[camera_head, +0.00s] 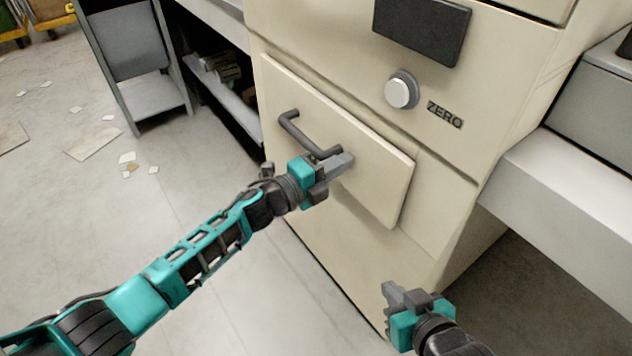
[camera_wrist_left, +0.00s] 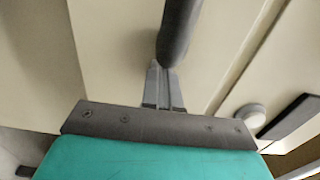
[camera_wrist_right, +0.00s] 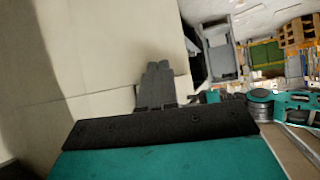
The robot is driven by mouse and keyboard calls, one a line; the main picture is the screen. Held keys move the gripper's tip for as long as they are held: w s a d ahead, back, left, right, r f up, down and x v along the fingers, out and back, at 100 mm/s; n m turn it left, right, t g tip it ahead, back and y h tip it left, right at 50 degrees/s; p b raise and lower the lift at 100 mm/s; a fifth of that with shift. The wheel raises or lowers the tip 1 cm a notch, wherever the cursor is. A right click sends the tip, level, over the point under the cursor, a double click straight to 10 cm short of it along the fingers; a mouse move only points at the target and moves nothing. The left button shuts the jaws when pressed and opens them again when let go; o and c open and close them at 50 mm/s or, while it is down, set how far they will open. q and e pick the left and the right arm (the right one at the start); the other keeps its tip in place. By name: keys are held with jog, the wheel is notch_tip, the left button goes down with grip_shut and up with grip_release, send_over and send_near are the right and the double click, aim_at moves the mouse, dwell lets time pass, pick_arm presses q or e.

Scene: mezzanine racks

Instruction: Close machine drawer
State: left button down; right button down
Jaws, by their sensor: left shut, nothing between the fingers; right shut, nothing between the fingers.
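The machine drawer (camera_head: 375,185) is a cream front panel on the cream machine, with a dark bar handle (camera_head: 305,138). The panel stands a little proud of the machine's face, more clearly at its right edge. My left gripper (camera_head: 343,163) is shut and empty at the lower right end of the handle, close to the drawer front. In the left wrist view the handle (camera_wrist_left: 177,35) runs just in front of the shut fingers; contact is unclear. My right gripper (camera_head: 392,290) is shut and empty, low in front of the machine's lower panel, away from the drawer.
Above the drawer are a round white knob (camera_head: 400,91), a ZERO label (camera_head: 445,114) and a dark display (camera_head: 422,28). A grey ledge (camera_head: 565,195) juts out at right. A grey metal frame (camera_head: 140,70) stands at left. The floor at left is open, with scattered paper scraps.

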pick_arm(q)
jog(key=shift+x, duration=0.95)
pick_arm(e)
jog(key=shift+w+a+r, duration=0.1)
jog(key=shift+a+r, duration=0.05)
jog(key=shift+a, duration=0.2)
pick_arm(q)
jog(key=shift+r, duration=0.35)
